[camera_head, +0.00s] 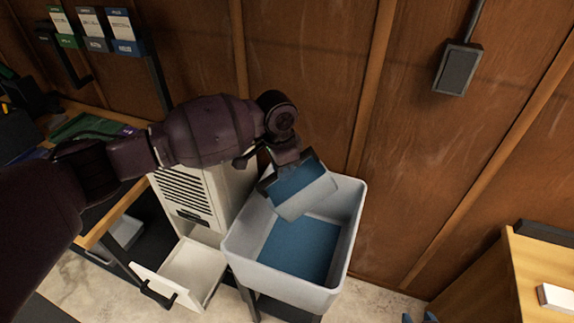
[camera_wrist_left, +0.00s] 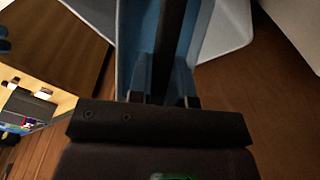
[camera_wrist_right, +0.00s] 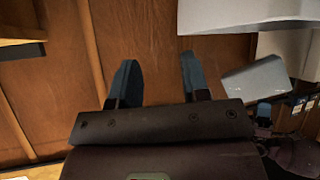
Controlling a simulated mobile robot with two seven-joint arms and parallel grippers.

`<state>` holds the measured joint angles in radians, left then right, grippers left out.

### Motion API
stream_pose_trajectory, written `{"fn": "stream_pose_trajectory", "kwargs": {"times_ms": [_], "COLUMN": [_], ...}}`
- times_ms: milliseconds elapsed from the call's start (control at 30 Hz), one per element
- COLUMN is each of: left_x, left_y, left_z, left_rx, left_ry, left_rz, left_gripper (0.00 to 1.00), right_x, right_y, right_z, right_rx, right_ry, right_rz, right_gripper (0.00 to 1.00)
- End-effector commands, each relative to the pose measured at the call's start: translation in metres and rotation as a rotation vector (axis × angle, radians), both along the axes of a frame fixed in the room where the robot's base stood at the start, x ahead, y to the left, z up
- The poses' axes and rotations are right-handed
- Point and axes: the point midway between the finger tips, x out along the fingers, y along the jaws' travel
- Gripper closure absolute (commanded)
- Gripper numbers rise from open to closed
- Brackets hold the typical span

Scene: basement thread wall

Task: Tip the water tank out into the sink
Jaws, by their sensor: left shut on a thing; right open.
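The water tank (camera_head: 305,196) is a pale grey box with a blue inside or contents, tilted over the sink (camera_head: 235,253). My left gripper (camera_wrist_left: 165,98) is shut on the tank's dark handle bar (camera_wrist_left: 174,45). The sink is a pale grey tub with a flat blue surface inside; I cannot tell whether that is water. The tank (camera_wrist_right: 256,80) and the sink (camera_wrist_right: 250,12) also show in the right wrist view. My right gripper (camera_wrist_right: 158,78) is open and empty, apart from both. Only its blue fingertips (camera_head: 420,318) show at the head view's bottom edge.
A white vented cabinet (camera_head: 183,192) stands left of the sink, with an open drawer-like front (camera_head: 188,272) near the floor. A wooden wall with battens is behind, bearing a grey box (camera_head: 458,68). A wooden bench (camera_head: 530,270) stands at right. Bare floor lies between.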

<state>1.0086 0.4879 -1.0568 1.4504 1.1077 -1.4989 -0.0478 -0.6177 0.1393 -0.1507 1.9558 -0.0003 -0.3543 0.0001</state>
Motion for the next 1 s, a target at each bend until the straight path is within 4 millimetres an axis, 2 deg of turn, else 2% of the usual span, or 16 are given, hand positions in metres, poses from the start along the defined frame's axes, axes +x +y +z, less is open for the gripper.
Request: {"fn": "stream_pose_trajectory", "kwargs": {"times_ms": [400,1000], "left_x": [-0.005,-0.01], "left_y": [0.011,0.02], "left_z": [-0.012,-0.024], "left_rx": [-0.138,-0.263], "left_ry": [-0.071,-0.134], "left_rz": [0.0,0.0], "left_gripper": [1.0,1.0], "right_x": [0.012,0.016], "right_y": [0.002,0.002], "right_z": [-0.016,-0.039], "right_rx": [0.001,-0.003], "right_ry": [-0.035,-0.039], "right_rz": [0.006,0.011], "right_gripper": [0.57,0.57]}}
